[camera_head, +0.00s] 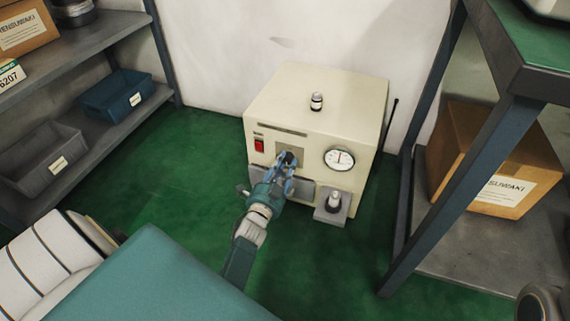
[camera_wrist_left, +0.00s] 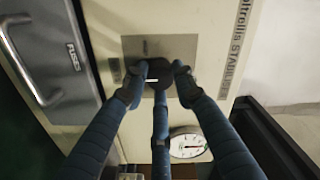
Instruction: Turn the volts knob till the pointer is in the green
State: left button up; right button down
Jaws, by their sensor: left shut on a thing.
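The cream box-shaped unit (camera_head: 318,101) stands on the green floor against the white wall. My left gripper (camera_head: 287,162) is at the plate on its front, closed around the knob, which is mostly hidden in the head view. In the left wrist view, my left gripper's blue fingers (camera_wrist_left: 158,78) hold the black round knob (camera_wrist_left: 159,92), which has a white pointer line. The round white-faced dial (camera_head: 339,159) is right of the gripper, its needle roughly upright. The dial also shows in the left wrist view (camera_wrist_left: 187,145); a green zone is too small to make out.
A red switch (camera_head: 259,145) is left of the knob, and a handled drawer marked FUSES (camera_wrist_left: 66,62) is below. A small bracket with a bottle-like part (camera_head: 333,203) juts out at lower right. Shelving (camera_head: 117,120) stands left, a table leg (camera_head: 458,200) right.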

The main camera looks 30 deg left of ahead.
pick_arm(q)
jog(key=o, duration=1.1)
jog(key=shift+s+a+f, duration=0.15)
jog(key=shift+a+f, duration=0.1)
jog(key=shift+o, duration=0.3)
jog(key=shift+r, duration=0.1)
jog(key=shift+s+d, duration=0.1)
jog(key=shift+d, duration=0.05)
jog(key=v, duration=0.7)
jog(key=shift+s, duration=0.1)
